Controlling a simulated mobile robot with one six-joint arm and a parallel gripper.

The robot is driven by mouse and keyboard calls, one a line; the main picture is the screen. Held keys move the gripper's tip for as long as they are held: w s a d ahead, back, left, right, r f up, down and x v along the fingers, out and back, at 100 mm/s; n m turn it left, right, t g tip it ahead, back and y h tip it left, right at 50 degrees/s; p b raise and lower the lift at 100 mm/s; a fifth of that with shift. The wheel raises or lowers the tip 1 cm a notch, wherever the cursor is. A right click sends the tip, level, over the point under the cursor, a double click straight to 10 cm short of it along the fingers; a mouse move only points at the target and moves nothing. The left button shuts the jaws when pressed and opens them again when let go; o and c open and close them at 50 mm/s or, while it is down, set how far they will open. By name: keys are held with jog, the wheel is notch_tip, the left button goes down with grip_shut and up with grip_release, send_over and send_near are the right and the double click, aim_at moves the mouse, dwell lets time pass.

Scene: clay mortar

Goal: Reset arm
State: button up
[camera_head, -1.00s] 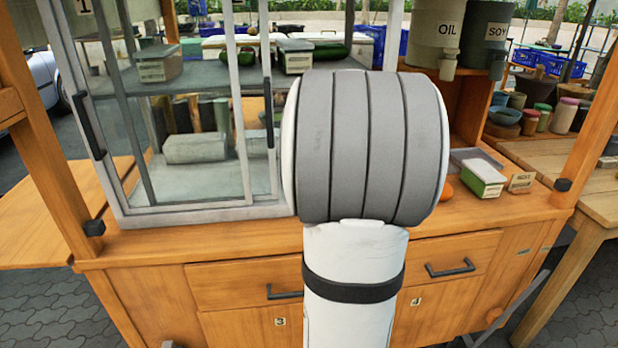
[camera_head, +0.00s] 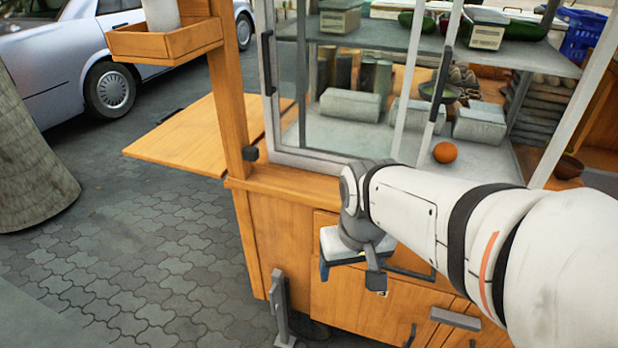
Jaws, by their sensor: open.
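My arm reaches in from the right side of the head view, extended toward the left end of the wooden cart (camera_head: 278,240). My gripper (camera_head: 352,278) hangs at the arm's end, in front of the cart's drawer fronts. Its two fingers are apart. I see nothing held between them, though the wrist hides part of the space. The arm covers part of the counter and the drawers.
A glass display case (camera_head: 345,135) stands on the counter just behind my arm, with an orange (camera_head: 445,152) in view. A wooden side shelf (camera_head: 195,138) sticks out left of the cart. Paved ground (camera_head: 130,240) lies open at the left.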

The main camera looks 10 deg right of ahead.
jog(key=shift+s+a+f, duration=0.15)
jog(key=shift+s, duration=0.1)
